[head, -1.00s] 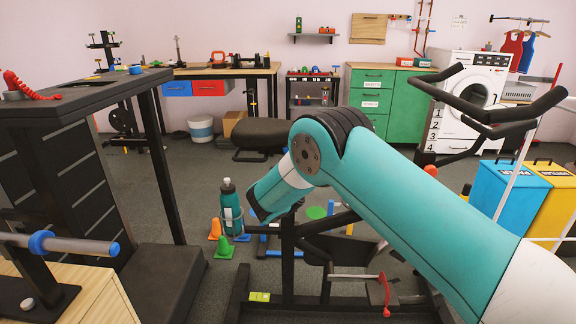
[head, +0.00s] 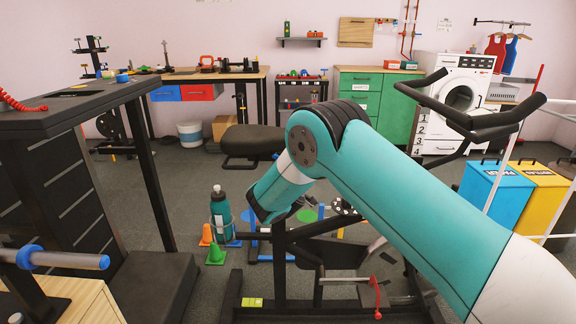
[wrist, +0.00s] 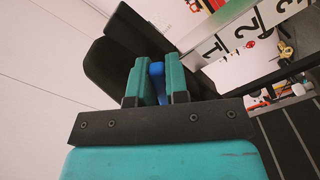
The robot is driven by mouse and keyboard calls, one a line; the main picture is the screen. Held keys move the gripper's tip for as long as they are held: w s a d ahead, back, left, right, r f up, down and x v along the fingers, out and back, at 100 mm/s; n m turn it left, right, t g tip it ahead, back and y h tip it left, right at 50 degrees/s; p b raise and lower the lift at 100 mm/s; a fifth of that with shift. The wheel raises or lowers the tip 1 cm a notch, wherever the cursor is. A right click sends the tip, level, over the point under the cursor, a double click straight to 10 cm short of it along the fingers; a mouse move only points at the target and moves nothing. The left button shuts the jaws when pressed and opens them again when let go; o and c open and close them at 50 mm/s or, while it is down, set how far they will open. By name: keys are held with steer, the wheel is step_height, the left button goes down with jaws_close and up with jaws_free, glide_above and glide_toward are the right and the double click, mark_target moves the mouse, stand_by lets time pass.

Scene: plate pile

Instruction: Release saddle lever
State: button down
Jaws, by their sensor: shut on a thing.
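In the wrist view my gripper (wrist: 158,76) has its two teal fingers closed on a narrow blue piece (wrist: 157,68), which looks like the saddle lever. Only a short part of it shows between the fingers. A broad black curved part (wrist: 110,62), perhaps the saddle's underside, lies just beyond the fingers. In the head view the black saddle (head: 255,140) of the exercise bike stands behind my arm. My gripper and the lever cannot be made out there, since my own teal arm is in front.
The bike's black handlebar (head: 472,108) stands at right, close to my arm. A teal bottle (head: 220,215) and a green cone (head: 215,255) are on the floor left of the bike frame. Blue (head: 495,193) and yellow (head: 545,200) bins stand at right.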

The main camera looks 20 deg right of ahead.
stand_by(0.4)
steer(key=c, duration=1.1)
jaws_free()
steer(key=shift+s, duration=0.1)
steer(key=b+v, duration=0.8)
steer(key=v, duration=0.9)
steer(key=shift+s, duration=0.1)
steer(key=shift+r, duration=0.1)
